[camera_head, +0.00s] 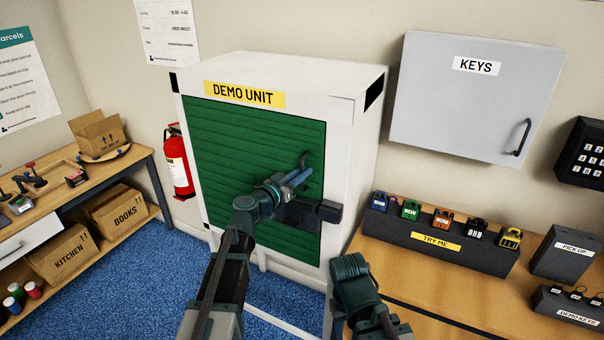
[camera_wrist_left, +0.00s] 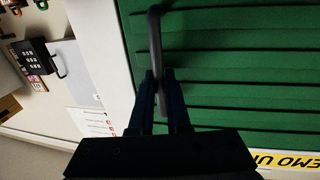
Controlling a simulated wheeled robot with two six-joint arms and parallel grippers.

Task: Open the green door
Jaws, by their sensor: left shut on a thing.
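The green door (camera_head: 225,150) is a ribbed panel in the front of the white DEMO UNIT cabinet (camera_head: 341,150). It looks closed, flush with the frame. Its dark bar handle (camera_head: 304,158) is near the right edge, and it also shows in the left wrist view (camera_wrist_left: 155,40). My left gripper (camera_head: 300,176) is shut on the handle; its two fingers (camera_wrist_left: 161,80) sit either side of the bar. A dark block (camera_head: 330,211) lies at the door's right edge below the handle, partly behind my arm. My right arm shows at the bottom, but its gripper is not visible.
A bench on the right carries a TRY ME stand (camera_head: 425,241) with several padlocks, close to the cabinet. A grey KEYS box (camera_head: 465,100) hangs above it. Blue carpet (camera_head: 150,265) is clear at the front left.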

